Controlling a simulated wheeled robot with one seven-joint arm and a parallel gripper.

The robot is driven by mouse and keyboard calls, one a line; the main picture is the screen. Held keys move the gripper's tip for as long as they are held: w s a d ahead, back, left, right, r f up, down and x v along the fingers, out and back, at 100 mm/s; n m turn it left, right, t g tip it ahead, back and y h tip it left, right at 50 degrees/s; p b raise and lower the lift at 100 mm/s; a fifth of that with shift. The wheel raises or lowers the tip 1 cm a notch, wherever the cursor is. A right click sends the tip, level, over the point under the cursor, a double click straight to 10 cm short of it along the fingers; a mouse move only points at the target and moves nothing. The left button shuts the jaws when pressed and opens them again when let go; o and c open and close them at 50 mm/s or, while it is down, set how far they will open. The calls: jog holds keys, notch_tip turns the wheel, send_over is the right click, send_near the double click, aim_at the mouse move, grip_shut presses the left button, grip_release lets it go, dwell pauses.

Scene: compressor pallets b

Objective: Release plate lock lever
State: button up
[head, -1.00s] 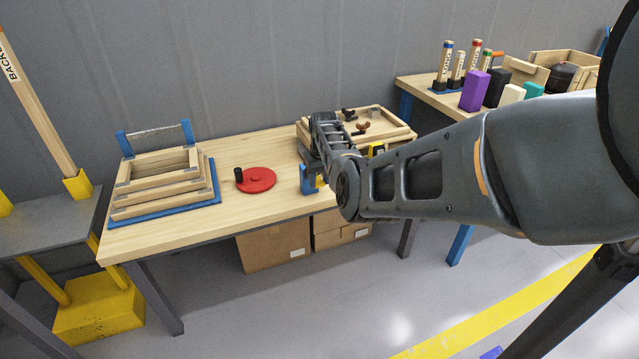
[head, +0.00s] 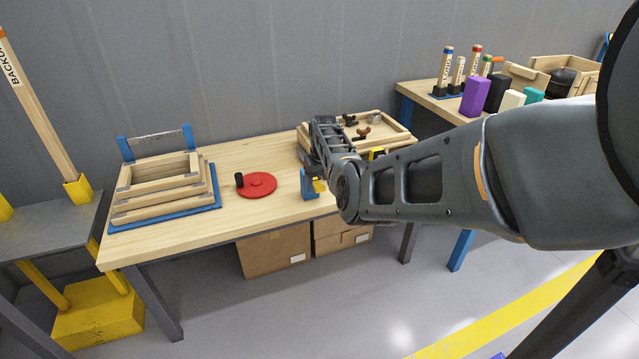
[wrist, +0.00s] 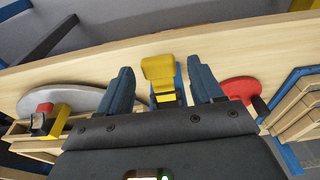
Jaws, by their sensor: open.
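A yellow lever (wrist: 159,72) stands on a blue bracket (wrist: 179,82) at the front part of the workbench. In the wrist view it lies between the two dark fingers of my gripper (wrist: 162,88), with a visible gap on each side. My gripper is open and holds nothing. In the head view the blue bracket (head: 307,184) and part of the yellow lever (head: 319,186) show just left of my wrist, which hides my fingers. A grey round plate (wrist: 88,98) lies left of the gripper in the wrist view, partly covered by a finger.
A red disc (head: 262,187) with a black knob lies left of the bracket. Stacked wooden frames (head: 135,210) stand on a blue base farther left. A wooden tray (head: 394,128) with small fittings sits behind my arm. Bare workbench (head: 238,153) lies behind the red disc.

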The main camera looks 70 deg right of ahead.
aim_at(321, 189)
jog(key=shift+s+a+r+p, duration=0.15)
jog(key=shift+r, duration=1.15)
jog(key=shift+s+a+r+p, duration=0.1)
jog(key=shift+a+r+p, duration=0.1)
jog(key=shift+r, duration=1.05)
jog(key=shift+s+a+r+p, duration=0.1)
jog(key=shift+s+a+r, duration=0.05)
jog(key=shift+r, duration=1.15)
